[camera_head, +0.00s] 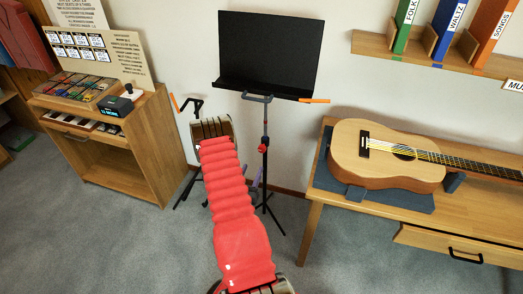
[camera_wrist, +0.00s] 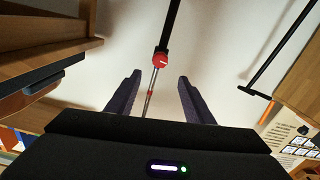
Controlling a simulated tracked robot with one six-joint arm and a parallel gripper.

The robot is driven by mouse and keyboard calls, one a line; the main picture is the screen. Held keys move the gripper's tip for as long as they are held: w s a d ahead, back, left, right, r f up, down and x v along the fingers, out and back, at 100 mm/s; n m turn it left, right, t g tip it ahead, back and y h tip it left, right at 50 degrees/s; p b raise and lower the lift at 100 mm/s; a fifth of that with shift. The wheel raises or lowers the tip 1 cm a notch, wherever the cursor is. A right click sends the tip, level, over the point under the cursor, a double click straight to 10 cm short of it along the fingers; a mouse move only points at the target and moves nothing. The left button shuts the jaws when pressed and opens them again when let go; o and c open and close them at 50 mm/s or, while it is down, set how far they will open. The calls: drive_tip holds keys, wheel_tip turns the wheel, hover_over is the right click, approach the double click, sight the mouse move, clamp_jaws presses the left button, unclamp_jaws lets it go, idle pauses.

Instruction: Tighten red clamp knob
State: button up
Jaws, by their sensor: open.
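The red clamp knob (camera_head: 261,148) is on the upright pole of a black music stand (camera_head: 270,50). In the wrist view the red knob (camera_wrist: 160,60) sits where the black tube meets a thinner silver rod (camera_wrist: 149,103). My gripper (camera_wrist: 160,74) is open, with its two dark fingers apart. In that view the knob appears between and just beyond the fingertips, and nothing is held. I cannot tell the exact distance; no contact shows. In the head view my red-sleeved arm reaches toward the stand and the gripper is mostly hidden.
A wooden cabinet (camera_head: 150,150) stands at left, with a tray of coloured items on top. A guitar (camera_head: 390,154) lies on a wooden table (camera_head: 312,208) at right. Orange-tipped arms (camera_head: 314,101) stick out near the stand. Grey floor is free between the furniture.

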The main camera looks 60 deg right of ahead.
sight(261, 150)
drive_tip(key=shift+d, duration=0.1)
drive_tip(key=d, duration=0.4)
drive_tip(key=w+d, duration=0.1)
drive_tip(key=d, duration=0.4)
drive_tip(key=w+d, duration=0.1)
drive_tip(key=d, duration=0.3)
drive_tip(key=shift+w+d, duration=0.1)
drive_tip(key=shift+d, duration=0.15)
drive_tip(key=c, duration=1.1)
